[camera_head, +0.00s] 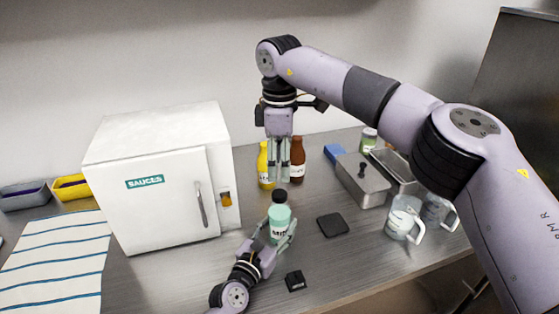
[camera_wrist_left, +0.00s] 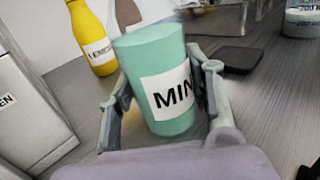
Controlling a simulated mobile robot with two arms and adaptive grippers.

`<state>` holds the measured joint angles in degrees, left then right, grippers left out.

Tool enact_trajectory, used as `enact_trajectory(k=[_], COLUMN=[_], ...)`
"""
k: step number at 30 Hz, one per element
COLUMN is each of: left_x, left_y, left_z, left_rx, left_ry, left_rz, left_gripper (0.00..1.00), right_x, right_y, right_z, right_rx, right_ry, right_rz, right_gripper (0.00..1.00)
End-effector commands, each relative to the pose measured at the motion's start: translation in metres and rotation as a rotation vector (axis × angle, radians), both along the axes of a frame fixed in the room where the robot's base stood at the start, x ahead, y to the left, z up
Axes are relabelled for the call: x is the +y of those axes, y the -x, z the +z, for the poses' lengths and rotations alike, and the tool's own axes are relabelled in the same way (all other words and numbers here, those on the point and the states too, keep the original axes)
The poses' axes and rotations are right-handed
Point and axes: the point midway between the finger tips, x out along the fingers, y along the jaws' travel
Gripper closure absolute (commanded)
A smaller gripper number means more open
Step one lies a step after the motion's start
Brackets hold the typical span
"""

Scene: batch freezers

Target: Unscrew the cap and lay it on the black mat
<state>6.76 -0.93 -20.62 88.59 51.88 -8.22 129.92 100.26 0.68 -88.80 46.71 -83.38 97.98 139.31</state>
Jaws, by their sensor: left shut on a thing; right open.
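A mint-green bottle (camera_head: 279,215) stands upright on the counter with a black cap (camera_head: 279,196) on top. My left gripper (camera_head: 277,232) is shut around the bottle's body from the front. In the left wrist view the bottle (camera_wrist_left: 160,85) sits between the two fingers, its label partly showing "MIN"; I cannot make out the cap there. My right gripper (camera_head: 279,175) points down, open and empty, just above the cap. The black mat (camera_head: 332,224) lies flat and bare on the counter, right of the bottle.
Behind the bottle are a yellow bottle (camera_head: 264,166) and a brown bottle (camera_head: 297,160). Metal bins (camera_head: 362,182) and clear jugs (camera_head: 402,220) stand right. A small black block (camera_head: 295,281) lies in front.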

Motion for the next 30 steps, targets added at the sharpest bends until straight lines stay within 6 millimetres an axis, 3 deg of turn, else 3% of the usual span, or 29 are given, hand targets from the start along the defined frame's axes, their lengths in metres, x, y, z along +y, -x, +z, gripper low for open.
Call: enact_trajectory(k=[5,18,30], left_x=[0.000,0.000,0.000], left_y=[0.000,0.000,0.000], left_z=[0.000,0.000,0.000], left_rx=[0.000,0.000,0.000], left_ry=[0.000,0.000,0.000], left_rz=[0.000,0.000,0.000], left_gripper=[1.00,1.00,1.00], right_x=[0.000,-0.001,0.000], right_y=[0.000,0.000,0.000], right_z=[-0.012,-0.073,-0.080], right_rx=[0.001,0.000,0.000], right_ry=[0.001,0.001,0.000], right_rz=[-0.034,-0.033,-0.032], right_gripper=[0.53,0.53,0.53])
